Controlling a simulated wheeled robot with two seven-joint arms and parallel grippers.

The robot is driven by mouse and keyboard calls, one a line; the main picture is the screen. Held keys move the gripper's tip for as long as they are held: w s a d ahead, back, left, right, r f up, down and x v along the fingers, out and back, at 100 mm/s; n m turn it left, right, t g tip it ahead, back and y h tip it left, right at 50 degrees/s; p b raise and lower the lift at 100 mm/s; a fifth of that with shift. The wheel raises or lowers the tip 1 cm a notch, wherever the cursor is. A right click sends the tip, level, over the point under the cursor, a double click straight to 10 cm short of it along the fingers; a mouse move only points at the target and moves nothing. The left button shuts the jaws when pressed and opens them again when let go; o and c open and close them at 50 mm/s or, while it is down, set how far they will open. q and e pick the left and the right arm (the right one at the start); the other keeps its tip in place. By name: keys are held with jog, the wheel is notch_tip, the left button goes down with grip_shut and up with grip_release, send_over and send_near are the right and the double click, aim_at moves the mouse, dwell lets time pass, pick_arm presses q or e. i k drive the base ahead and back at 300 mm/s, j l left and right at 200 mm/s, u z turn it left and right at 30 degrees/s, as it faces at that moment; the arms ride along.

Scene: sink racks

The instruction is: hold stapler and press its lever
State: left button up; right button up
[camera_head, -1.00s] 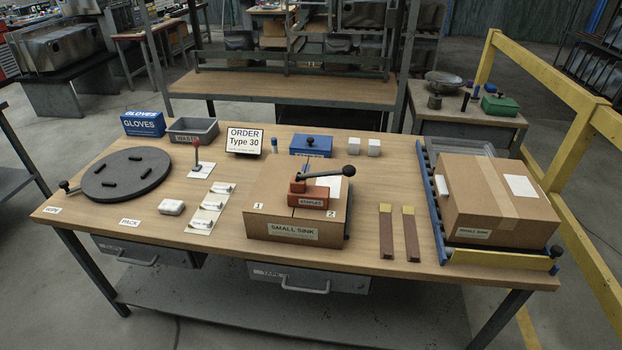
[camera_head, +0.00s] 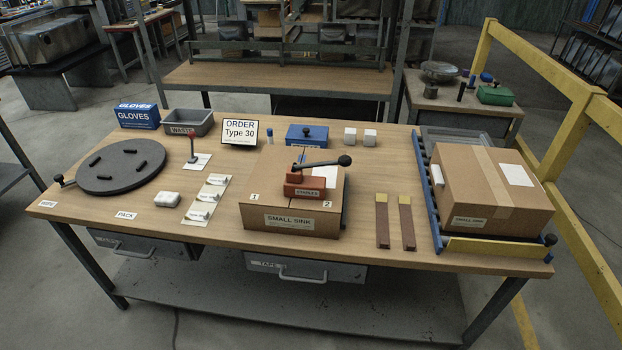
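The orange-red stapler (camera_head: 305,184) sits on top of the closed cardboard box labelled "SMALL SINK" (camera_head: 275,212), between the marks 1 and 2. Its dark lever (camera_head: 322,164) sticks out to the right and ends in a black ball knob (camera_head: 344,160). The lever looks nearly level, rising slightly toward the knob. Neither of my grippers is in view, and nothing touches the stapler or its lever.
A dark turntable (camera_head: 121,166) lies at the left, with a grey waste bin (camera_head: 188,122) behind. A larger box (camera_head: 490,190) stands on the roller track at the right. Two brown strips (camera_head: 382,222) lie between the boxes. The front left tabletop is mostly clear.

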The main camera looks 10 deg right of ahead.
aim_at(345, 161)
jog(key=i+j+z, duration=0.15)
jog(key=i+z, duration=0.15)
jog(key=i, duration=0.2)
jog(key=i+j+z, duration=0.3)
jog(key=i, duration=0.2)
